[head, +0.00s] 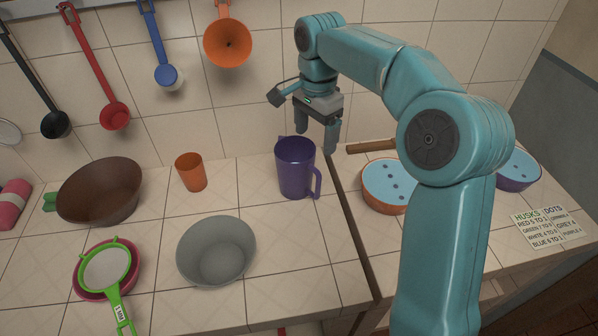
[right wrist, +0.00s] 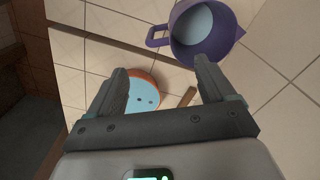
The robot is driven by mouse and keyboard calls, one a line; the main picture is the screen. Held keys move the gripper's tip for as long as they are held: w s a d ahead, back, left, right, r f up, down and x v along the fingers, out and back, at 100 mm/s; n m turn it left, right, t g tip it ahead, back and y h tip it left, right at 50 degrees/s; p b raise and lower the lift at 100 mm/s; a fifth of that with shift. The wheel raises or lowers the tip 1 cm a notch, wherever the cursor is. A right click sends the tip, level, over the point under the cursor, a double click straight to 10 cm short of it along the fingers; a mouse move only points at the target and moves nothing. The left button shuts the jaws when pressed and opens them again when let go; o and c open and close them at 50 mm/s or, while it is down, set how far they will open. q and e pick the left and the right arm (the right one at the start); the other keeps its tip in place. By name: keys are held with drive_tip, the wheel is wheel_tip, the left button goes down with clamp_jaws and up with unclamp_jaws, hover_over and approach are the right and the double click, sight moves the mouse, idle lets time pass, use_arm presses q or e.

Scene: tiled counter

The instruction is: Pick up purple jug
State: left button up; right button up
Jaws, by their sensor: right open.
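The purple jug (head: 295,172) stands upright on the tiled counter, near its right-hand edge, with its handle on the right. My right gripper (head: 316,128) is open and empty, pointing down above the jug's rim area. In the head view its fingers overlap the wall just above and right of the jug. In the right wrist view the jug (right wrist: 203,45) shows at the upper right, beyond the right finger, and is not between the fingers (right wrist: 162,68). Whether a finger touches it, I cannot tell. My left gripper is not in view.
An orange cup (head: 191,172), a grey bowl (head: 217,252) and a brown bowl (head: 100,190) stand left of the jug. A green strainer (head: 107,268) lies front left. An orange bowl (head: 386,187) with a blue dotted top stands right, past the counter gap. Utensils hang above.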

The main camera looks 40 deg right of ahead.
sight(314, 168)
drive_tip(key=f, duration=0.7)
drive_tip(key=shift+a, duration=0.2)
drive_tip(key=f, duration=0.2)
drive_tip(key=f+p, duration=0.1)
drive_tip(key=f, duration=0.2)
drive_tip(key=shift+s+d+f, duration=0.15)
drive_tip(key=shift+s+f, duration=0.05)
drive_tip(key=shift+f, duration=0.15)
drive_tip(key=shift+w+f, duration=0.15)
clamp_jaws()
